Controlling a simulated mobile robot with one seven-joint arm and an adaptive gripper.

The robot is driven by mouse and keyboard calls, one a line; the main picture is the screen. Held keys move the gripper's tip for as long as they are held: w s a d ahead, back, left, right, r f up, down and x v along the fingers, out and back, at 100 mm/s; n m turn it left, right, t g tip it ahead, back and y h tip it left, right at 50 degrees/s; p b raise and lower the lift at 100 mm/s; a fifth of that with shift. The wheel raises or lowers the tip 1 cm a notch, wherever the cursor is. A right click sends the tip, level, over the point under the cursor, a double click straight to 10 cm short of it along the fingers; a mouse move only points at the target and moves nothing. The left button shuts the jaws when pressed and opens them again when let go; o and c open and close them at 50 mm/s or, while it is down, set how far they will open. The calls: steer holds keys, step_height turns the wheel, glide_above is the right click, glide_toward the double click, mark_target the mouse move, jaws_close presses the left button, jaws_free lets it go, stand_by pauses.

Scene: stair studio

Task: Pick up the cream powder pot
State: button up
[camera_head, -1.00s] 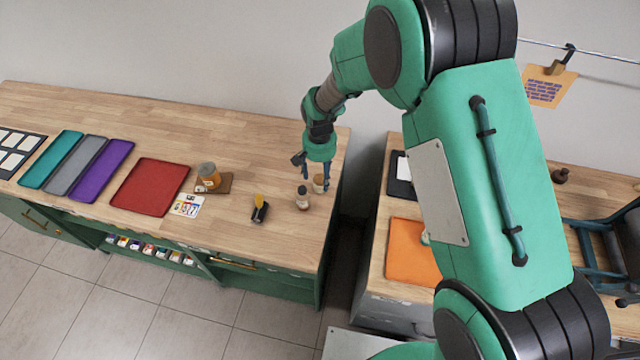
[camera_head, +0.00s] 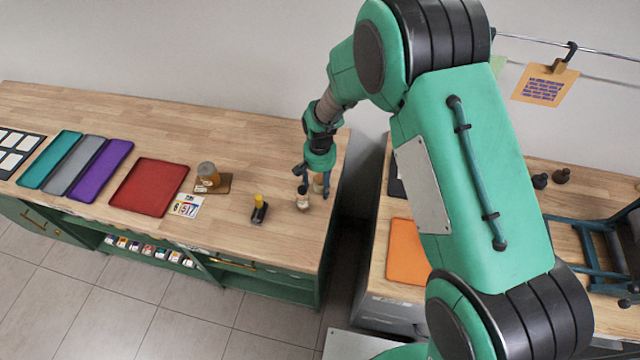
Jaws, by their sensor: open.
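Two small pale pots stand near the right end of the left wooden counter. I cannot tell for sure which one is the cream powder pot. My gripper (camera_head: 314,188) points down over them with its fingers apart, one on each side of the farther pot in this view. Whether a finger touches either pot is too small to tell.
A yellow-and-black tool (camera_head: 259,209) lies left of the pots. An amber jar (camera_head: 208,175), number cards (camera_head: 187,206) and a red tray (camera_head: 149,187) are further left. The left counter (camera_head: 250,130) is clear behind them. A gap separates it from the right counter, with an orange tray (camera_head: 408,252).

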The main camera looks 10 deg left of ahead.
mark_target(320, 179)
steer(key=shift+c, duration=0.5)
steer(key=c, duration=1.2)
steer(key=shift+r, duration=0.1)
steer(key=shift+r, duration=0.45)
step_height(320, 179, up, 3)
steer(key=shift+s+d+f+p, duration=0.1)
steer(key=shift+s+f+p, duration=0.05)
steer(key=shift+p, duration=0.2)
steer(key=s+d, duration=0.2)
steer(key=s, duration=0.2)
steer(key=s+d, duration=0.3)
steer(key=s, duration=0.2)
steer(key=s+d+r+p, duration=0.1)
steer(key=s+d, duration=0.1)
steer(key=s, duration=0.2)
steer(key=shift+s+d+r, duration=0.1)
steer(key=shift+s+d, duration=0.2)
steer(key=shift+d, duration=0.1)
